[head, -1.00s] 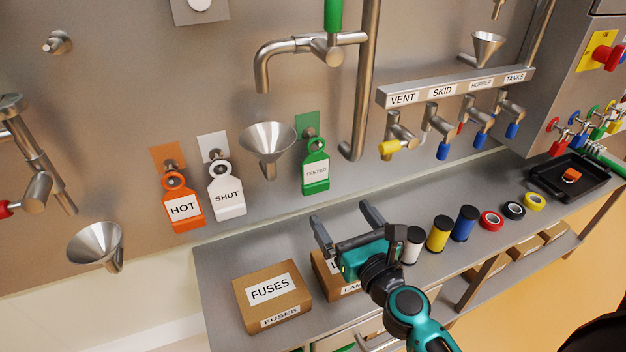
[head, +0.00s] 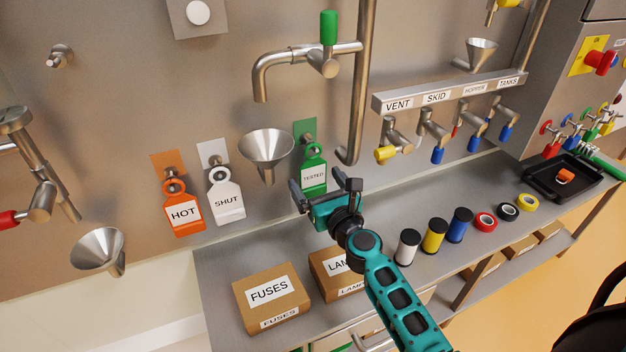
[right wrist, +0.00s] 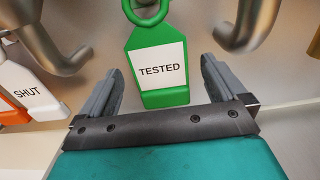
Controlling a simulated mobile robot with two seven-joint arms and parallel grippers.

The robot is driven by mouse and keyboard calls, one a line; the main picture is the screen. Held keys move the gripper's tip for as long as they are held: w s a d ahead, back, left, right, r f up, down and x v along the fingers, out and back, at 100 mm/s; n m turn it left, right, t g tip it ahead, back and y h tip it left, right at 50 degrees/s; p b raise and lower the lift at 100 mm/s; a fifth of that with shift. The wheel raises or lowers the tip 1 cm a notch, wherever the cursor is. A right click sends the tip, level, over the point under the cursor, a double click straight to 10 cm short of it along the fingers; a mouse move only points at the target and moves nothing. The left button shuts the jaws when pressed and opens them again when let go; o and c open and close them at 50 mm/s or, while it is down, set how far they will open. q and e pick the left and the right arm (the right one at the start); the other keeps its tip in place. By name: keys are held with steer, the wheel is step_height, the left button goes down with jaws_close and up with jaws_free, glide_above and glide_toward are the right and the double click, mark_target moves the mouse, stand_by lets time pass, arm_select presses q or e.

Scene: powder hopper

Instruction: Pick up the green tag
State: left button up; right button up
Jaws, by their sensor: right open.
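The green tag (head: 313,169), labelled TESTED, hangs by its ring from a peg on a green plate on the steel wall panel. In the right wrist view the green tag (right wrist: 157,65) is straight ahead, and its lower end shows between my fingers. My right gripper (head: 323,190) is open just in front of and below the tag, hiding its bottom edge in the head view. In the right wrist view my right gripper (right wrist: 160,85) has its fingers wide apart and empty, one to each side of the tag. My left gripper is not in view.
A steel funnel (head: 266,147) is close left of the tag, and a pipe (head: 358,120) is to its right. The SHUT tag (head: 225,195) and HOT tag (head: 183,208) hang further left. Boxes (head: 271,298) and several spools stand on the bench below.

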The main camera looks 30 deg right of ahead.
steer(key=shift+w, duration=0.1)
steer(key=c, duration=1.1)
steer(key=shift+r, duration=0.1)
steer(key=shift+c, duration=0.2)
